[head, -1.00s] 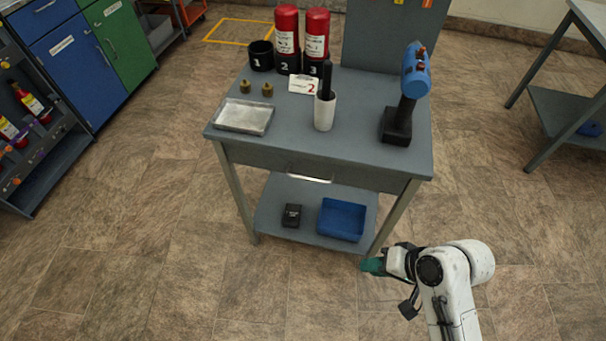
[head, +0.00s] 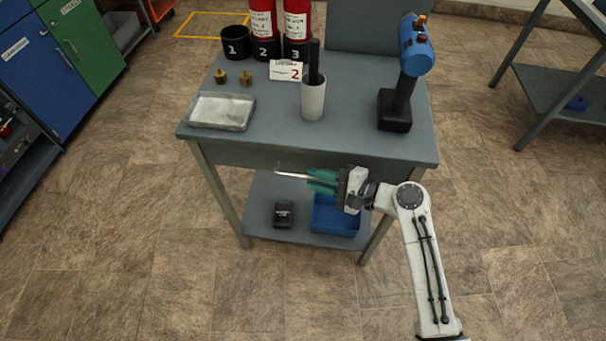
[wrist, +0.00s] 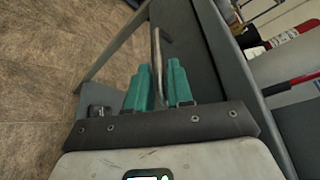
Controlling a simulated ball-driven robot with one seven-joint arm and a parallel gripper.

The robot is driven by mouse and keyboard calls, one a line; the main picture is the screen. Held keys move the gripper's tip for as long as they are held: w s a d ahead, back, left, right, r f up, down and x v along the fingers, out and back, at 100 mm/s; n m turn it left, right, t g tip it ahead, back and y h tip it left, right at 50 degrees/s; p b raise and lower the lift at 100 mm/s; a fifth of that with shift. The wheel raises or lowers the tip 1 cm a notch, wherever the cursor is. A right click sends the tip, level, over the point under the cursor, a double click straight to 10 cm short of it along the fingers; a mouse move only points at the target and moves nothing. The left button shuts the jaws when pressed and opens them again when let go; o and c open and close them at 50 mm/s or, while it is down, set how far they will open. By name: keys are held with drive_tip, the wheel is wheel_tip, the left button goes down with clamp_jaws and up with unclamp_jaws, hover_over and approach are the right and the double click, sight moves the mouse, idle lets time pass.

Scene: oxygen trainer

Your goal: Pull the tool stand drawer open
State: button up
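The tool stand (head: 262,120) is a grey table with a drawer (head: 240,154) under its top. The drawer front looks flush with the stand, so the drawer appears shut. Its thin metal handle (head: 290,175) sticks out at the front; its right part is hidden behind my gripper. My gripper (head: 312,180), with teal fingers, is at the handle. In the wrist view, the handle bar (wrist: 156,55) runs between the two fingers of my gripper (wrist: 159,80), with a narrow gap showing. The fingers look open around the bar; contact is not clear.
On the stand are a metal tray (head: 222,111), a white cup (head: 313,100), a blue drill (head: 413,50), a sign (head: 286,70) and red cylinders (head: 263,18). The lower shelf holds a blue bin (head: 335,218) and a black box (head: 284,214). The floor in front is clear.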

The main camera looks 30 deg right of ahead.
sight(304, 175)
drive_tip(key=shift+x, duration=2)
clamp_jaws()
drive_tip(key=shift+f, duration=0.1)
